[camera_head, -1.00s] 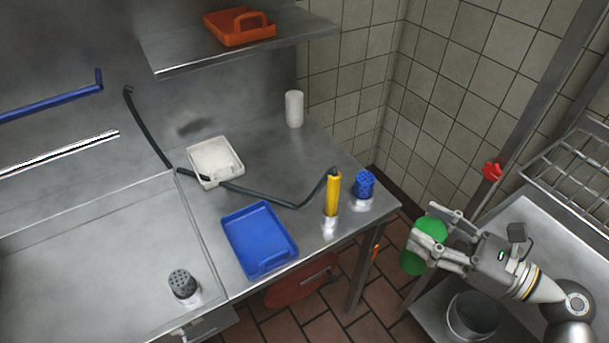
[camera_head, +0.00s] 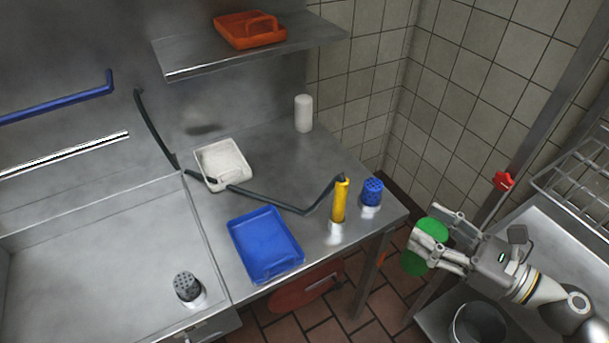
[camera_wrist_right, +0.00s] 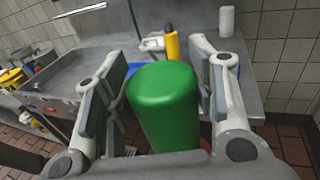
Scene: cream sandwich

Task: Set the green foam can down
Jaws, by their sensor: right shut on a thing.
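The green foam can (camera_head: 413,264) is held in my right gripper (camera_head: 436,241), in the air to the right of the steel table (camera_head: 330,150). In the right wrist view the green foam can (camera_wrist_right: 165,105) stands between the two fingers, which press on its sides. Below it in the head view is the gap between the table and the counter at the right, with floor tiles showing. My left gripper is not in view.
The table holds a blue tray (camera_head: 262,262), a white tray (camera_head: 236,158), a yellow bottle (camera_head: 340,202), a blue perforated can (camera_head: 371,190) and a white cylinder (camera_head: 304,113).

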